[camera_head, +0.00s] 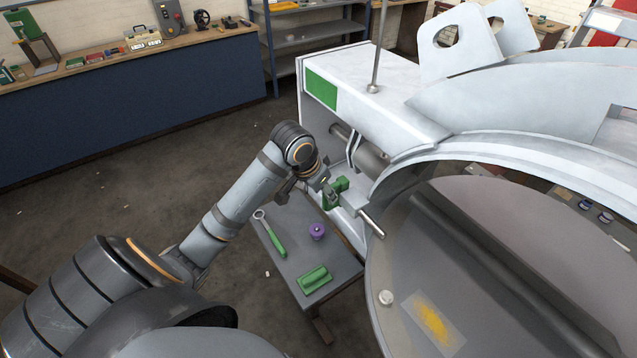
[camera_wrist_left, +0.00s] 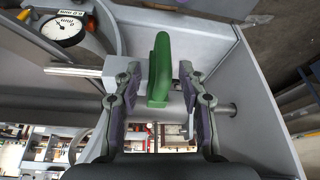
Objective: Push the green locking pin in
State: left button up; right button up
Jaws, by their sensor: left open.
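The green locking pin (camera_head: 341,186) sits at the side of the white damper housing, next to a metal rod. In the left wrist view its green handle (camera_wrist_left: 160,66) stands upright between my two fingers. My left gripper (camera_wrist_left: 157,82) is open around the handle, with a gap visible on both sides. In the head view my left gripper (camera_head: 326,192) is at the handle and partly hides it. How deep the pin sits cannot be told. My right gripper is not in view.
A small grey table (camera_head: 290,239) below my left arm holds a green-handled wrench (camera_head: 271,234), a purple knob-like part (camera_head: 317,231) and a green block (camera_head: 314,279). The large round damper ring (camera_head: 376,282) fills the right side. A dial gauge (camera_wrist_left: 64,30) shows in the left wrist view.

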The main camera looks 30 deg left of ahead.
pick_arm(q)
jog(key=v, duration=0.7)
jog(key=shift+s+r, duration=0.25)
jog(key=shift+r, duration=0.05)
